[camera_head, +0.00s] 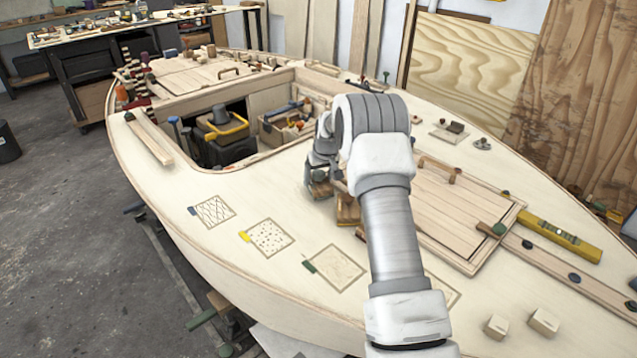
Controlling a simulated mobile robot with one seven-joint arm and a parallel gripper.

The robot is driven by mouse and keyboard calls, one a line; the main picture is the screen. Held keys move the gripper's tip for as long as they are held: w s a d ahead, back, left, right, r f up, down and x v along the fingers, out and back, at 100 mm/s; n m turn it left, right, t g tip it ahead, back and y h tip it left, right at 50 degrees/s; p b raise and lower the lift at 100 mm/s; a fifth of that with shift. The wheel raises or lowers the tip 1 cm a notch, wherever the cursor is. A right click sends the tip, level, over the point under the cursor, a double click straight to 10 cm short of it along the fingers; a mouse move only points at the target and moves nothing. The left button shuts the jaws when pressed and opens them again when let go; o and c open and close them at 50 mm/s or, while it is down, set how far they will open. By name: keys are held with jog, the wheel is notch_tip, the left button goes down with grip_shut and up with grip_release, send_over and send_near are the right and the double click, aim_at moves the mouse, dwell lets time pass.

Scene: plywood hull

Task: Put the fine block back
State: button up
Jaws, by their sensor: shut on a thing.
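My gripper (321,172) is low over the deck, left of the hatch, and partly hidden by my own arm. It is shut on a small brown and grey block (320,189); its grade cannot be read from here. Another wooden block (347,209) stands just to the right, partly behind my arm. Three outlined patches lie on the deck nearer the front: a hatched one (212,211) with a blue tab, a dotted one (270,238) with a yellow tab, and a finely marked one (338,268) with a green tab (309,266). All three are empty.
An open cockpit (195,150) with tools and a yellow-handled box lies behind left. A slatted hatch (460,215) and a yellow level (559,238) are at right. Two pale cubes (497,326) (544,321) sit at the front right. My arm hides part of another outline (447,290).

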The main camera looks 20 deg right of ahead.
jog(key=shift+f, duration=0.8)
jog(key=shift+f, duration=0.1)
jog(key=o, duration=1.3)
jog(key=shift+f, duration=0.1)
